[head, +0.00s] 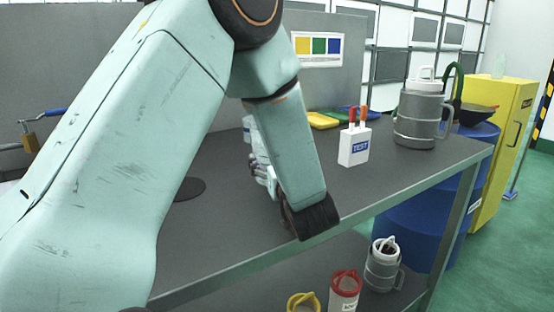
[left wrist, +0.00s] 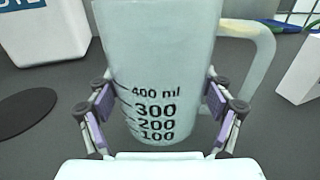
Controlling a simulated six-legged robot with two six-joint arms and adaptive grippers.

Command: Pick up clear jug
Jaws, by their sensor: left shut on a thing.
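The clear jug (left wrist: 165,65) fills the middle of the left wrist view, pale and see-through, with dark marks from 100 to 400 ml and a handle on its right. My left gripper (left wrist: 160,105) has its purple pads on both sides of the jug and is shut on it. In the head view my arm hides most of the jug and the left gripper (head: 262,178); a pale strip above the fingers may be the jug. I cannot tell whether its base touches the bench. My right gripper is in neither view.
On the grey bench (head: 235,235) stand a white TEST box (head: 354,146) and a grey lidded vessel (head: 420,115). A dark disc (head: 190,188) lies left of the gripper. Lidded containers (head: 345,290) stand on the lower shelf. Bare bench lies toward its front edge.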

